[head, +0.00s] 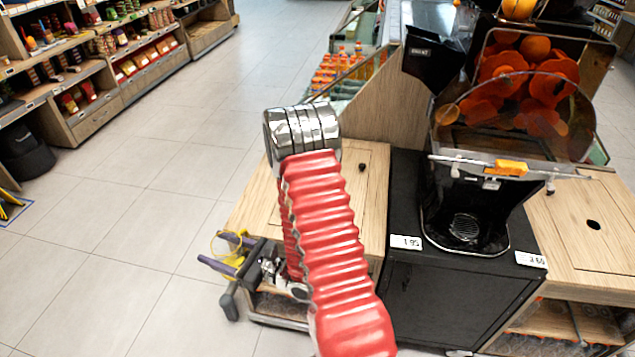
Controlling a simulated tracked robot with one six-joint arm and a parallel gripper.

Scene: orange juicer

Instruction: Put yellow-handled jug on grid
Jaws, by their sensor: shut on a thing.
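The yellow-handled jug (219,242) shows as a small yellow and clear shape left of the wooden counter. My gripper (224,252) is shut on it, with its dark purple fingers on either side. Most of the jug is small and partly hidden by the fingers, so I cannot tell its exact tilt. The grid (466,228) is a round slotted plate in the black base of the orange juicer (480,190), to the right of my gripper. Nothing stands on the grid. My red, ribbed arm covers the middle of the view.
A wooden counter (370,185) adjoins the juicer's black cabinet (450,297). A clear cover (510,115) hangs above the grid. Price tags (406,242) sit at the cabinet's front edge. Bottles (335,70) stand behind. Open tiled floor lies at left, with shelves (90,90) beyond.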

